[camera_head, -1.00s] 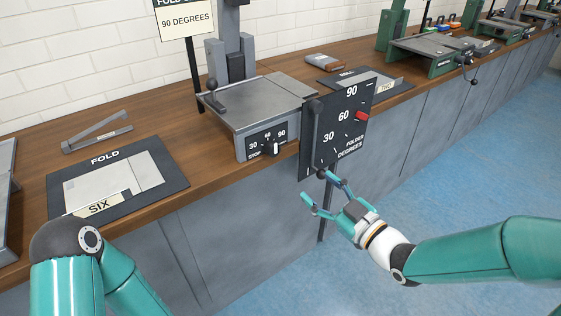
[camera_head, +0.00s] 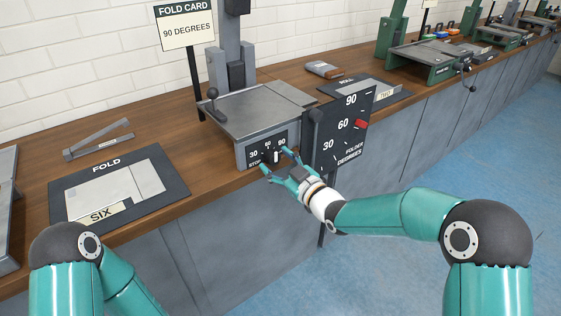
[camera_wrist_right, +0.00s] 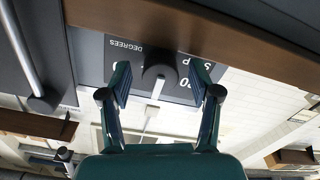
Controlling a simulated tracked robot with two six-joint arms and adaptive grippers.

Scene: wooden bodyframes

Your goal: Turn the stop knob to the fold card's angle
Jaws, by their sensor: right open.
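The fold card (camera_head: 187,27) stands on a black post at the back and reads 90 degrees. The stop knob (camera_head: 276,157) is a dark round knob with a white pointer on the grey folder's front, on a black dial (camera_head: 255,150) marked 30, 60 and 90. My right gripper (camera_head: 276,160) is open, with one finger on each side of the knob. In the right wrist view the knob (camera_wrist_right: 160,72) sits between the two open fingers, with visible gaps. The pointer's exact reading is hard to tell. My left gripper is out of view; only its arm shows.
A large black folder degrees panel (camera_head: 340,135) with a red pointer (camera_head: 361,124) stands just right of the stop dial. A fold mat (camera_head: 65,178) lies on the left of the wooden bench. A roll mat (camera_head: 385,88) lies to the right.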

